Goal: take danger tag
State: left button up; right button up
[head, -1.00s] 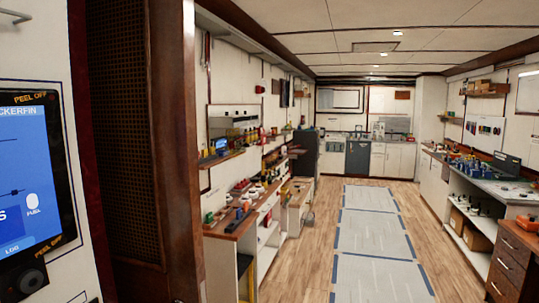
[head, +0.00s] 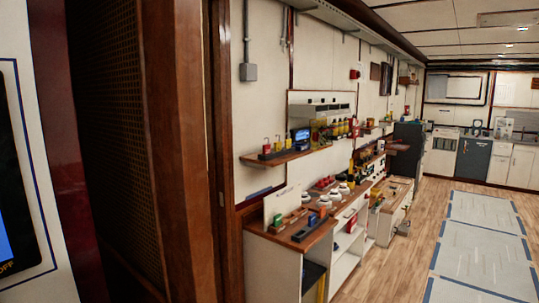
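I cannot make out a danger tag for certain. Small red and yellow items (head: 267,148) stand on the wall shelf (head: 287,156) at the middle left, too small to identify. More small coloured items (head: 312,219) sit on the wooden bench top (head: 262,240) below. Neither of my grippers is in the head view, so I cannot see their state.
A dark doorway with a wooden frame (head: 180,150) and a screen panel (head: 12,190) stand close on the left. A white rack (head: 320,105) hangs above the bench. Pale floor mats (head: 480,240) lie at right, with bare wood floor (head: 410,255) beside them.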

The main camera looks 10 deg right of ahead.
aim_at(266, 148)
jog(key=i+l, duration=0.25)
jog(key=l, duration=0.15)
jog(key=i+l+z, duration=0.1)
jog(key=i+l, duration=0.15)
jog(key=l, duration=0.15)
jog(key=i+l+u, duration=0.1)
jog(key=l, duration=0.2)
jog(key=i+l, duration=0.2)
jog(key=i+l+u, duration=0.15)
jog(key=l, duration=0.25)
jog(key=i+l, duration=0.1)
jog(key=l, duration=0.2)
jog(key=u, duration=0.05)
